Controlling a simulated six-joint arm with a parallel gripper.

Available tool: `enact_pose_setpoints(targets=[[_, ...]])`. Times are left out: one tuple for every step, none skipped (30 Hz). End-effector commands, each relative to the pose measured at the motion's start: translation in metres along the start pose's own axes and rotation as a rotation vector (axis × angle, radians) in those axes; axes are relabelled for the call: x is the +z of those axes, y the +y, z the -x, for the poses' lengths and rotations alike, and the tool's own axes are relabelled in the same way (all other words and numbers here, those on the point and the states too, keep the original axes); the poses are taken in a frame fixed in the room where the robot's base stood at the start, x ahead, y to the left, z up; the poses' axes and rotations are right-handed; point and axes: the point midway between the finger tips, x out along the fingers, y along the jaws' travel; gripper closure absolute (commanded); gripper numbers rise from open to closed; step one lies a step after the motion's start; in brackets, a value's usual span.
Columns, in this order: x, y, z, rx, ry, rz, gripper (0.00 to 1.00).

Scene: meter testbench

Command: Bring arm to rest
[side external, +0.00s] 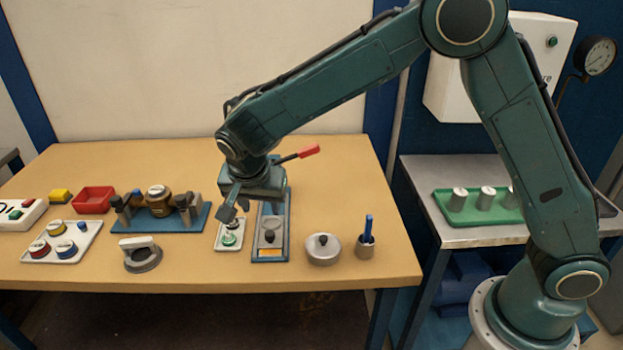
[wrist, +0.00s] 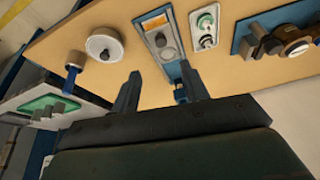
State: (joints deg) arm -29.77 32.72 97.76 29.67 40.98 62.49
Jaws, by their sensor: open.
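My gripper (wrist: 160,74) is open and empty, with its two fingers apart in the wrist view. In the side view my gripper hangs above the workbench (side external: 345,187), over the back of a narrow blue-framed fixture (side external: 270,254). A lever with a red handle (side external: 308,151) sticks out just right of my gripper. A small white tray with a green-based piece (side external: 230,239) stands left of the fixture. My gripper hides part of the fixture, and its gap to the fixture and lever is hard to judge.
A round lidded pot (side external: 323,249) and a cup with a blue tool (side external: 366,240) stand right of the fixture. A blue-based meter stand (side external: 160,218), a red bin (side external: 94,199) and a white tray (side external: 63,241) are left. A side table holds a green tray (side external: 446,209).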

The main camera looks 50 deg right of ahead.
Motion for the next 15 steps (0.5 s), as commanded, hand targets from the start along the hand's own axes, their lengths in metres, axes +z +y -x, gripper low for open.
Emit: enact_pose_setpoints(targets=[[-0.002, 0.002, 0.002, -0.002, -0.002, 0.002, 0.55], [-0.003, 0.003, 0.003, -0.003, -0.003, 0.005, 0.55], [-0.005, 0.005, 0.006, -0.006, -0.006, 0.009, 0.55], [-0.007, 0.006, 0.009, -0.009, -0.008, 0.014, 0.55], [-0.009, 0.009, 0.011, -0.012, -0.011, 0.02, 0.55], [-0.013, 0.012, 0.016, -0.016, -0.015, 0.028, 0.55], [-0.016, 0.015, 0.019, -0.019, -0.018, 0.036, 0.55], [-0.019, 0.019, 0.023, -0.024, -0.022, 0.046, 0.55], [-0.023, 0.024, 0.029, -0.03, -0.027, 0.059, 0.55], [-0.026, 0.028, 0.034, -0.036, -0.031, 0.071, 0.55], [-0.03, 0.033, 0.038, -0.041, -0.035, 0.081, 0.55], [-0.034, 0.04, 0.045, -0.05, -0.04, 0.098, 0.55], [-0.037, 0.045, 0.05, -0.057, -0.044, 0.113, 0.55], [-0.041, 0.05, 0.055, -0.064, -0.048, 0.125, 0.55], [-0.045, 0.058, 0.062, -0.073, -0.052, 0.144, 0.55]])
